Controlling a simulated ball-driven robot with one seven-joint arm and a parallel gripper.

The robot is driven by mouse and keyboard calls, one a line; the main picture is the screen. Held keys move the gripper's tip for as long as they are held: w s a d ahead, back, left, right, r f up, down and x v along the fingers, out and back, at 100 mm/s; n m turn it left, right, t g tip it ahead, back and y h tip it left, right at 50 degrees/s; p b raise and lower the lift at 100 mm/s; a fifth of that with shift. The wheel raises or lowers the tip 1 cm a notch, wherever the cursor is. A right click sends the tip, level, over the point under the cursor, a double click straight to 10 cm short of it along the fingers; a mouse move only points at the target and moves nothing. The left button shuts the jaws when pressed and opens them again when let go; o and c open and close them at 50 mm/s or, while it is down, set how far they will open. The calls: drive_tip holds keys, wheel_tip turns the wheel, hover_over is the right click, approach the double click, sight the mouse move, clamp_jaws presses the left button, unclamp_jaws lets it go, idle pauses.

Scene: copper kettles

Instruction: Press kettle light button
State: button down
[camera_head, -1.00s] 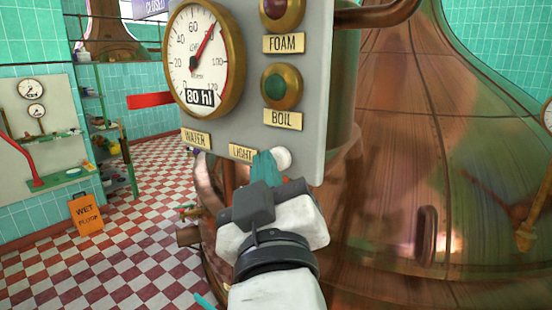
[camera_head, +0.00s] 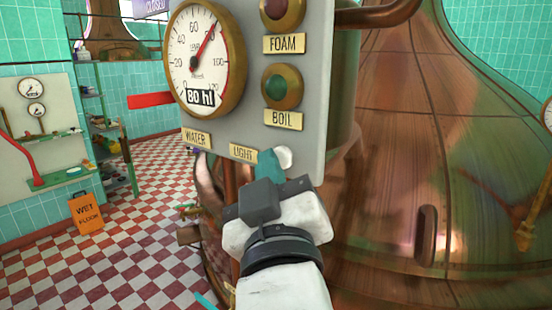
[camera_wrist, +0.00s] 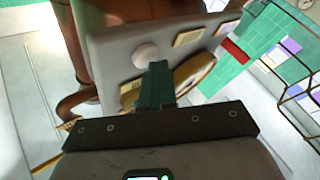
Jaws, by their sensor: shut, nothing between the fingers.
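The white round light button (camera_head: 284,158) sits at the bottom of the grey control panel (camera_head: 312,95), just right of the yellow LIGHT label (camera_head: 243,153). In the wrist view the white button (camera_wrist: 146,55) is near the panel's edge, beyond and left of the fingertips. My gripper (camera_head: 268,160) is shut and empty, with its teal fingers just left of the button and covering its left edge in the head view. It also shows in the wrist view (camera_wrist: 156,68). I cannot tell whether the fingertips touch the panel or button.
Above the button are the BOIL button (camera_head: 282,87), the FOAM button (camera_head: 283,12) and a gauge (camera_head: 203,55). A WATER label (camera_head: 196,139) is at left. A large copper kettle (camera_head: 400,180) fills the right. A wet floor sign (camera_head: 86,213) stands on the checkered floor.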

drive_tip(key=shift+s, duration=0.2)
drive_tip(key=s+a+b, duration=0.1)
drive_tip(key=s+a, duration=0.3)
drive_tip(key=shift+s, duration=0.4)
idle(0.3)
drive_tip(key=shift+d+f, duration=0.1)
